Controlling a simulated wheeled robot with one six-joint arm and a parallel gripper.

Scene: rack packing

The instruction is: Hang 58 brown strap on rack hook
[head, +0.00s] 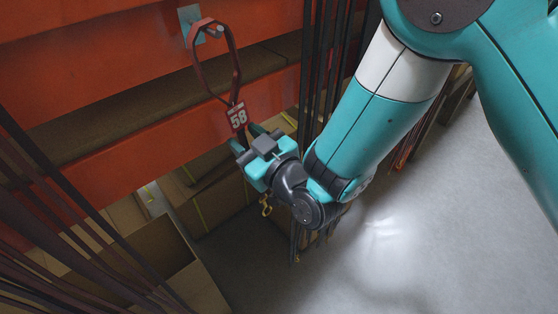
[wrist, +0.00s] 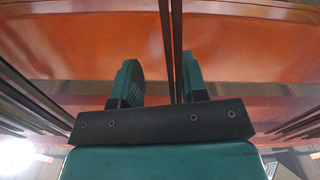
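The brown strap (head: 196,68) with a red tag marked 58 (head: 237,117) has its upper loop around the grey rack hook (head: 214,31), which sticks out from a light blue plate on the orange beam. I cannot tell whether the loop bears on the hook. A brass clip (head: 266,208) shows below my gripper. My gripper (head: 243,142) is just below the tag. In the wrist view, the fingers of my gripper (wrist: 163,80) stand apart, with the strap (wrist: 172,45) running between them. A gap shows beside the left finger; the strap passes close to the right one.
Orange rack beams (head: 100,160) with brown shelf boards lie behind the strap. Dark straps hang in a bundle at the lower left (head: 60,235) and in another (head: 322,70) right of the hook. Cardboard boxes (head: 160,250) stand below. The grey floor (head: 430,220) at right is clear.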

